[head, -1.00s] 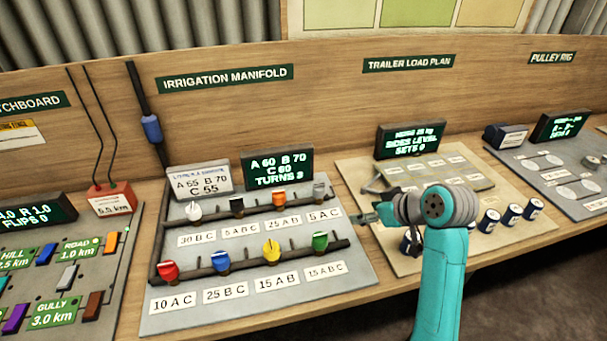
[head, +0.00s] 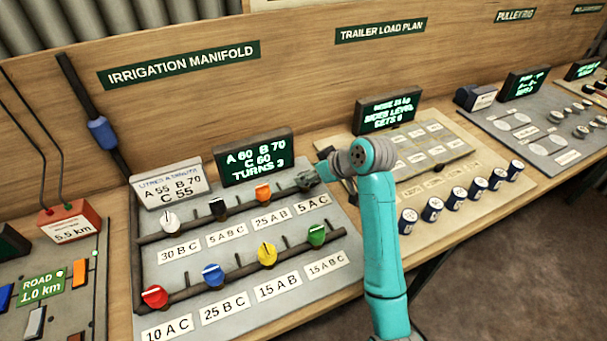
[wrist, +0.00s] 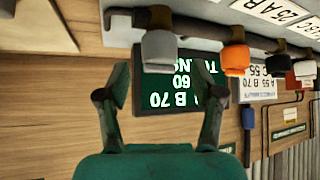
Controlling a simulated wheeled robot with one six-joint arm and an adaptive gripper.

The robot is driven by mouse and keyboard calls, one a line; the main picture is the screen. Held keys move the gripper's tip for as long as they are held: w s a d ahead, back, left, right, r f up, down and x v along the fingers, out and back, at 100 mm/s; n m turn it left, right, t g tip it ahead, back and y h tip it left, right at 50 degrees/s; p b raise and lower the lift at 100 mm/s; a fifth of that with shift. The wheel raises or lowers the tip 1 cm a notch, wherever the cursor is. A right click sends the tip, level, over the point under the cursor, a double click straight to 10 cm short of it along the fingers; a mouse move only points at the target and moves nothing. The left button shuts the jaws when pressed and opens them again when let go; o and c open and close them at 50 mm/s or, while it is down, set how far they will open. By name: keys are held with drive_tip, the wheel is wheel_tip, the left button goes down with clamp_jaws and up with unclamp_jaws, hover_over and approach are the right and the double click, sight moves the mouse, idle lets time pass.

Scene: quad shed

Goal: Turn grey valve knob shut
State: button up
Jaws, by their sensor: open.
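The grey valve knob (wrist: 158,48) shows in the wrist view, its picture upside down, on the upper pipe of the irrigation manifold. It lies just beyond my open gripper (wrist: 165,85), between the lines of the two fingers and apart from them. In the head view my gripper (head: 308,182) is over the right end of the upper row, above the 5 A C label (head: 313,205), and hides most or all of the grey knob. An orange knob (head: 263,193) sits to its left. The manifold display (head: 254,158) reads A 60 B 70 C 60, TURNS 3.
Black (head: 217,206) and white (head: 170,220) knobs stand further left. Red (head: 154,296), blue (head: 213,274), yellow (head: 267,255) and green (head: 316,235) knobs line the lower pipe. A placard (head: 170,185) reads A 55 B 70 C 55. Several dark cans stand right of my arm.

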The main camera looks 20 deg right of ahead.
drive_tip(key=shift+x, duration=1.85)
drive_tip(key=c, duration=1.1)
